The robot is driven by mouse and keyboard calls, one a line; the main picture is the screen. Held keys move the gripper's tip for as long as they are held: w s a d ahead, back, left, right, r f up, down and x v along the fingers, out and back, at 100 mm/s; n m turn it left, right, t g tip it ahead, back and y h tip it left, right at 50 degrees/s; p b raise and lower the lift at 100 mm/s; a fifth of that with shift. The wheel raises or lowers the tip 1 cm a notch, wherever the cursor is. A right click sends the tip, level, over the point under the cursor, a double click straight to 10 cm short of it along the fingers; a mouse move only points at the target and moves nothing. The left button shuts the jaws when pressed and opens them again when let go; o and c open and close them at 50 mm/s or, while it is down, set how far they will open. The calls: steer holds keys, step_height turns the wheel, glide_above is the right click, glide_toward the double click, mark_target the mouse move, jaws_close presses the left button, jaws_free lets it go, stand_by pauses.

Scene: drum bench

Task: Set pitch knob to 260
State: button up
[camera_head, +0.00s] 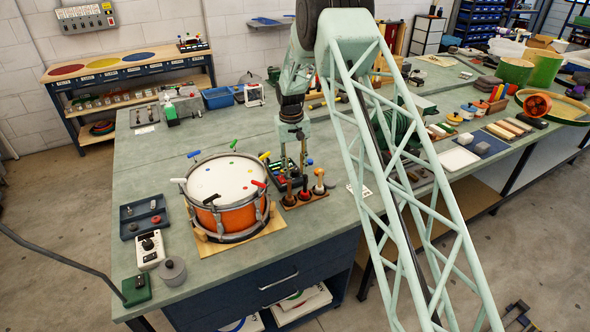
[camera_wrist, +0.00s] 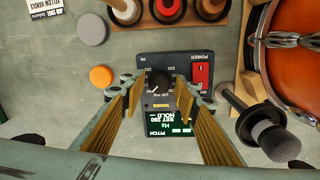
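The pitch box (camera_wrist: 175,70) is a dark control box on the bench in the wrist view, seen upside down. Its round black pitch knob (camera_wrist: 160,82) has a pale pointer line toward the picture's lower left. A ring of small dial numbers is too small to read. The lit display (camera_wrist: 168,122) shows PITCH, SET 260, HOLD and Hz, with bright green marks whose value I cannot read. My gripper (camera_wrist: 158,92) is open, with one finger on each side of the knob and visible gaps. In the head view my gripper (camera_head: 291,145) hangs behind the drum's right side.
A red power switch (camera_wrist: 202,75) is beside the knob, close to my right finger. The orange drum (camera_head: 232,215) stands close to the box. A wooden rack (camera_head: 303,198) of handled tools is on the near side.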

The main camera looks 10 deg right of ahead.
mark_target(293, 171)
steer(key=shift+o, duration=0.3)
step_height(293, 171, up, 12)
steer(key=shift+a, duration=0.35)
stand_by(0.6)
stand_by(0.3)
steer(key=s+r+t+b, duration=0.2)
steer(key=s+r, duration=2.6)
steer(key=s, duration=0.1)
steer(key=s+r+t, duration=0.1)
steer(key=s+r, duration=0.1)
steer(key=s, duration=0.9)
steer(key=s+r, duration=0.2)
steer(key=s, duration=0.8)
steer(key=s+f+b, duration=0.1)
steer(key=s+f, duration=0.1)
steer(key=s, duration=0.7)
steer(key=s+f+t, duration=0.1)
steer(key=s+f, duration=0.2)
steer(key=s, duration=0.6)
steer(key=shift+s+d+m+y+b, duration=0.3)
steer(key=shift+s+d+m+b, duration=0.05)
steer(key=shift+d+m+b, duration=0.05)
